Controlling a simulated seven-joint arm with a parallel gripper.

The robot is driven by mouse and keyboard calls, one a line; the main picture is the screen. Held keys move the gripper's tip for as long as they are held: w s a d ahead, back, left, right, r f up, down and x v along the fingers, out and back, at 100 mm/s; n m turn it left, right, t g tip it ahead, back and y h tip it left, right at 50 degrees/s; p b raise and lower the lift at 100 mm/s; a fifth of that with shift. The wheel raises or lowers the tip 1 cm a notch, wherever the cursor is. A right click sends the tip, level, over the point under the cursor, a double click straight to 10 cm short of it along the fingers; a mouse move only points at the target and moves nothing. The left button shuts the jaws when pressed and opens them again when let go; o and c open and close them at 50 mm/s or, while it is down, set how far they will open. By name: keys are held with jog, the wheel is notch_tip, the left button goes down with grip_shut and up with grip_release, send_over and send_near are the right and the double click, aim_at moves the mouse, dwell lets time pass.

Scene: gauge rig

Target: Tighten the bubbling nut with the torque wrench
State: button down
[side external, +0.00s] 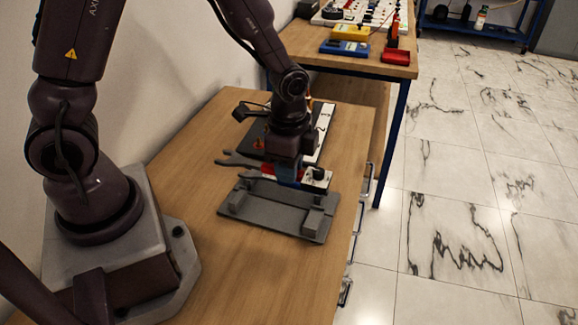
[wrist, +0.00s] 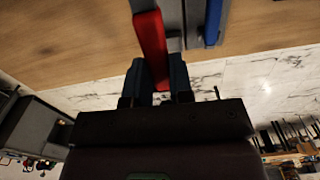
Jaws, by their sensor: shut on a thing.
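My gripper (side external: 287,178) is low over the wooden bench, above a grey stand. In the wrist view my gripper (wrist: 158,80) is shut on a red handle (wrist: 150,42) that runs away from the jaws. The red handle also shows small in the side view (side external: 268,168). I cannot tell for sure that it is the torque wrench, as its far end is out of sight. A blue handle (wrist: 213,22) lies beside it, apart from the jaws. No nut or bubbles can be made out; my arm hides part of the rig.
The grey stand (side external: 270,216) with raised blocks sits below my gripper. A grey fork-shaped piece (side external: 238,160) lies left of my gripper. A white panel (side external: 326,120) runs behind it. A second table (side external: 350,62) holds yellow and red items.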

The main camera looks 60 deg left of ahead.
jog(key=w+a+f+m, duration=0.2)
jog(key=w+a+m, duration=0.1)
jog(key=w, duration=0.8)
jog(key=w+a+f+m, duration=0.1)
jog(key=w+a+m, duration=0.2)
jog(key=w+a, duration=0.3)
jog(key=w, duration=0.5)
jog(key=shift+f, duration=0.35)
jog(key=shift+w, duration=0.1)
jog(key=shift+a+f, duration=0.35)
jog(key=shift+f, duration=0.55)
jog(key=shift+a+f, duration=0.35)
jog(key=shift+f, duration=0.5)
jog(key=shift+a, duration=0.1)
jog(key=shift+s+a, duration=0.2)
jog(key=shift+a, duration=0.35)
jog(key=shift+s+a, duration=0.15)
jog(key=shift+a, duration=0.4)
jog(key=c, duration=1.8)
grip_release()
jog(key=shift+s+a, duration=0.15)
jog(key=shift+a, duration=0.85)
jog(key=shift+c, duration=0.2)
jog(key=shift+s+m, duration=0.15)
jog(key=shift+m, duration=0.15)
grip_shut()
